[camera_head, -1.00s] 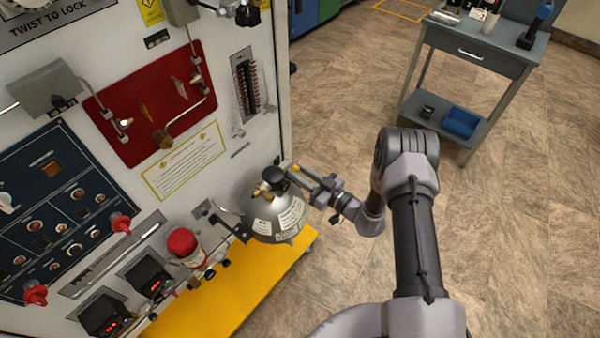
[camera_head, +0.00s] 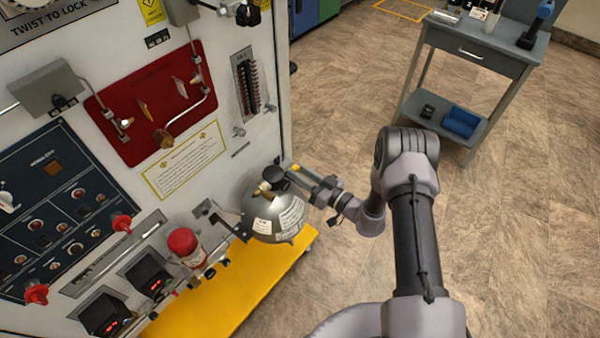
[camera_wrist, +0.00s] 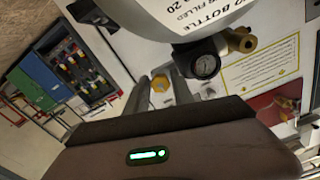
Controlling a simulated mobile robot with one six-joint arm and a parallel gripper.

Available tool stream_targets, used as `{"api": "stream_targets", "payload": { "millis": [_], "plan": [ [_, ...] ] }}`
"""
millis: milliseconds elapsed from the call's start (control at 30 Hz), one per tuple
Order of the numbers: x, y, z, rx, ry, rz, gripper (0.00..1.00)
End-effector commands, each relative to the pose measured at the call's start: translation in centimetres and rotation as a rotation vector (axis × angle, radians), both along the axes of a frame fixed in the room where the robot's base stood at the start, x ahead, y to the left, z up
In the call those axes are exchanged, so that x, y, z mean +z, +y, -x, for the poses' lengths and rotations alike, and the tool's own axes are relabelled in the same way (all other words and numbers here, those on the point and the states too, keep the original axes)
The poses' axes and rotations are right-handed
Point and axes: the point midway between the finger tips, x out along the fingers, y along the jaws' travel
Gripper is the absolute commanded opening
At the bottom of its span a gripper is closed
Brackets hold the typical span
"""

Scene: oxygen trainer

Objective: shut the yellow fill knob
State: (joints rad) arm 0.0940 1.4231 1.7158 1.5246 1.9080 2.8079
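Whether a finger touches the knob cannot be told. The round silver bottle (camera_head: 262,213) hangs at the panel's lower right, with a black gauge (camera_wrist: 205,66) and brass fitting (camera_wrist: 240,40).
The white panel (camera_head: 225,150) carries a red plate (camera_head: 140,85), a dark switch board (camera_head: 60,190) and a red-capped cylinder (camera_head: 183,243). A yellow platform (camera_head: 215,300) lies below. A grey cart (camera_head: 490,50) stands at the back right. The floor between is clear.

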Motion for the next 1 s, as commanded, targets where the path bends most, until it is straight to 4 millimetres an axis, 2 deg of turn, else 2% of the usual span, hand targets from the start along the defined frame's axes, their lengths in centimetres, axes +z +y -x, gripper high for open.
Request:
{"api": "stream_targets", "payload": {
  "millis": [300,433,567,800,1000],
  "plan": [
    [0.0,-0.1,0.0,-0.001,-0.001,0.001,0.35],
    [0.2,-1.1,0.7,-0.003,0.000,0.001,0.35],
    [0.3,-3.5,2.5,-0.005,0.002,0.000,0.35],
    [0.4,-9.6,7.3,-0.007,0.001,-0.001,0.35],
    [0.2,-13.0,10.0,-0.003,0.000,0.000,0.35]
  ]
}}
